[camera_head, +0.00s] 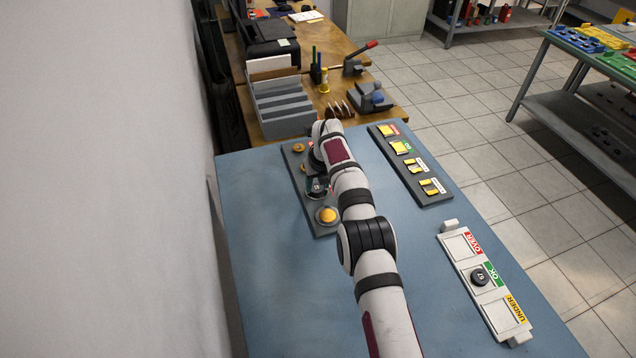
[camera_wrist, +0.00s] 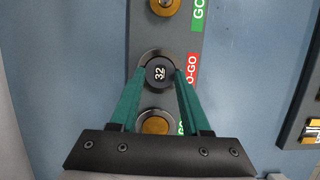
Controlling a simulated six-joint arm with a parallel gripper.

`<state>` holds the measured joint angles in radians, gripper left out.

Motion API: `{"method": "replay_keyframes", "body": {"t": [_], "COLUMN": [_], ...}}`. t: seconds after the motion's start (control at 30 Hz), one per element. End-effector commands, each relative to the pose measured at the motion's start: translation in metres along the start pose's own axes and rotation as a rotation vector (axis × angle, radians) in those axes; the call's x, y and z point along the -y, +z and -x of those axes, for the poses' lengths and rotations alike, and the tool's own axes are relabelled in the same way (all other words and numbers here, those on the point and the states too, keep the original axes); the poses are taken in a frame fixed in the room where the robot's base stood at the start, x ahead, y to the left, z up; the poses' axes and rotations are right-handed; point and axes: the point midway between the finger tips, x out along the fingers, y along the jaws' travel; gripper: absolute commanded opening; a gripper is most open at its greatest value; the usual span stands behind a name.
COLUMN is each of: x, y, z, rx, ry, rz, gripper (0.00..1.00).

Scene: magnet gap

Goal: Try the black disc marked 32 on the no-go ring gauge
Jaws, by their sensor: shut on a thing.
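The black disc (camera_wrist: 158,74) marked 32 is between the two green fingers of my gripper (camera_wrist: 160,71) in the wrist view. My gripper is shut on it. The disc is over the no-go ring gauge (camera_wrist: 147,57), whose grey rim shows around its far side; I cannot tell whether the disc is above the ring or in it. A red NO-GO label (camera_wrist: 192,68) is beside the ring. In the head view the disc (camera_head: 316,184) shows over the grey gauge board (camera_head: 323,231), and my arm hides part of both.
Another gauge (camera_wrist: 155,124) with a yellow centre lies between my fingers' bases. A white tray (camera_head: 457,244) marked OVER, OK and UNDER is at right, with a dark disc (camera_head: 480,277) in OK. A grey board (camera_head: 433,199) with yellow blocks lies behind it. The blue table's left front is clear.

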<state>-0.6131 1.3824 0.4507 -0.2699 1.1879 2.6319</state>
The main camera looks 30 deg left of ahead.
Motion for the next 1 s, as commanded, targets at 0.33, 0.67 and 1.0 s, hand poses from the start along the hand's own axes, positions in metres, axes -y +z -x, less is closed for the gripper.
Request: {"method": "replay_keyframes", "body": {"t": [0.33, 0.67, 1.0], "x": [0.0, 0.0, 0.0], "y": [-0.0006, -0.0012, -0.0013], "z": [-0.0023, -0.0043, -0.0044], "rx": [0.0, 0.0, 0.0], "ry": [0.0, 0.0, 0.0], "rz": [0.0, 0.0, 0.0], "gripper": [0.0, 0.56, 0.82]}}
